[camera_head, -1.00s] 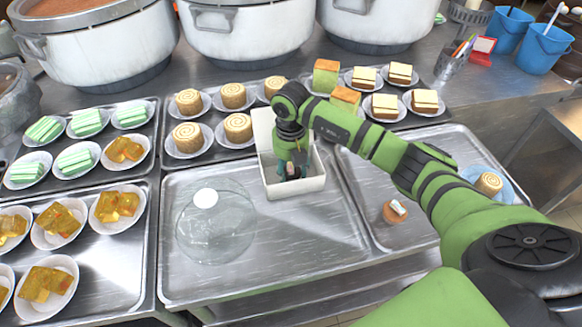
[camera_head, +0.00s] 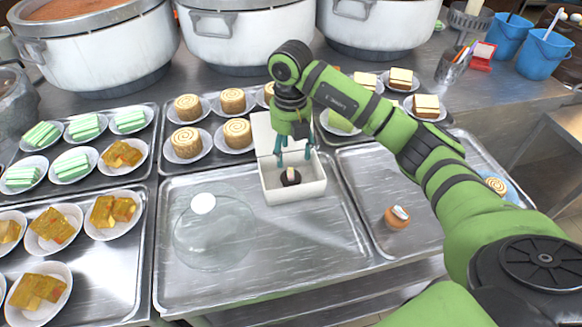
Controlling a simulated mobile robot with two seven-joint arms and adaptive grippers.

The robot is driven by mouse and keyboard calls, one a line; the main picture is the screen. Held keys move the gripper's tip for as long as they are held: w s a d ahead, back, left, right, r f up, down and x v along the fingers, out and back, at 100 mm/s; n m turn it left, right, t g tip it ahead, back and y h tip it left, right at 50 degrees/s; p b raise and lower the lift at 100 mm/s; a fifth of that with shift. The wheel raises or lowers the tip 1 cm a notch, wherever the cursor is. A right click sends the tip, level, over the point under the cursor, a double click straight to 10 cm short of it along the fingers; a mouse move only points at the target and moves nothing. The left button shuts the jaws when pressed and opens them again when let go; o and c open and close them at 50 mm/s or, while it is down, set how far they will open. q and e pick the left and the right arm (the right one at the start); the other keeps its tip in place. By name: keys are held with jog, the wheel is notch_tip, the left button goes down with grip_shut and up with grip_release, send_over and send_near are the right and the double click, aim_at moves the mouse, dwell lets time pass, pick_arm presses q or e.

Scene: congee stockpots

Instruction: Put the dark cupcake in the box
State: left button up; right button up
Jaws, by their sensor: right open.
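The dark cupcake (camera_head: 291,178) sits inside the white box (camera_head: 296,192), on its floor. It has a pale pink and white topping. The box's lid stands open at the back, partly hidden by my arm. My right gripper (camera_head: 293,160) is open above the box, its fingers pointing down and apart from the cupcake. My left gripper is not in view.
A lighter brown cupcake (camera_head: 397,217) sits on the right tray (camera_head: 380,175). A clear glass dome (camera_head: 214,240) with a white knob lies on the middle tray (camera_head: 330,262). Plates of roll cakes (camera_head: 186,142) stand behind, with large pots (camera_head: 245,35) at the back.

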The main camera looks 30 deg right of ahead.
aim_at(291, 172)
jog(key=shift+r, duration=1.65)
